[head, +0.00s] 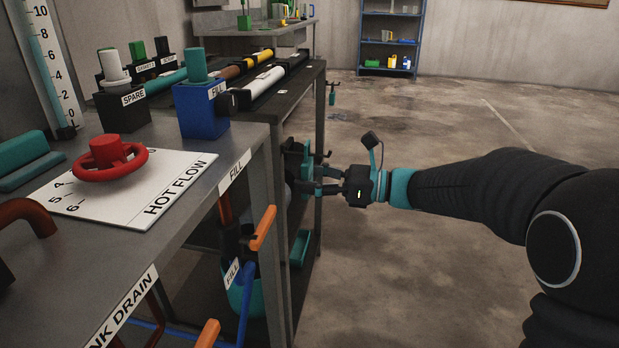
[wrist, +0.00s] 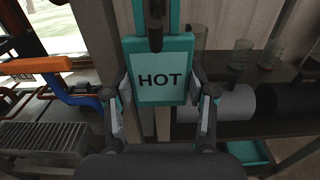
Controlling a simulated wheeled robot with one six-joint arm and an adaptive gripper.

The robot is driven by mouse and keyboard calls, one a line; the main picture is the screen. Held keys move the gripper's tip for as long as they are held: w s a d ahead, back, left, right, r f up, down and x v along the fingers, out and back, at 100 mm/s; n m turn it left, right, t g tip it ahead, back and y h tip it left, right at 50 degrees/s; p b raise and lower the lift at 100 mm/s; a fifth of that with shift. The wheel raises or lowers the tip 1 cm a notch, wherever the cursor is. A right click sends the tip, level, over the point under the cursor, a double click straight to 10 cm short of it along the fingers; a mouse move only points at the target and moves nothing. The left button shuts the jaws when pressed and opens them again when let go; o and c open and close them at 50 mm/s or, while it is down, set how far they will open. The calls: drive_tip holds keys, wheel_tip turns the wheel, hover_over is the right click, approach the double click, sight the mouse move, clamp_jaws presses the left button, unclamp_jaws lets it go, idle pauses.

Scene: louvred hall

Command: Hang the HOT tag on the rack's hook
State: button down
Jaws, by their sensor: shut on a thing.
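The HOT tag (wrist: 160,90) is a teal plate with a lighter face and black letters. It stands upright in the middle of the wrist view. My gripper (wrist: 164,100) is shut on it, one finger at each side edge. A dark rod, apparently the hook (wrist: 155,22), comes down from the top of the wrist view and overlaps the tag's top middle; I cannot tell whether it passes through the tag. In the head view my gripper (head: 318,187) is at the side of the dark bench, beside its leg, and the tag is partly hidden there.
A dark bench (head: 308,85) with pipes stands just left of my gripper. The grey table (head: 185,185) with a red valve wheel (head: 110,160) is nearer. An orange lever (wrist: 35,65) and blue pipe show left in the wrist view. The floor (head: 420,120) to the right is clear.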

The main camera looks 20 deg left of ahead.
drive_tip(key=shift+f, duration=0.65)
drive_tip(key=shift+c, duration=1.4)
unclamp_jaws()
drive_tip(key=p+v, duration=0.1)
drive_tip(key=v, duration=0.6)
drive_tip(key=v, duration=1.2)
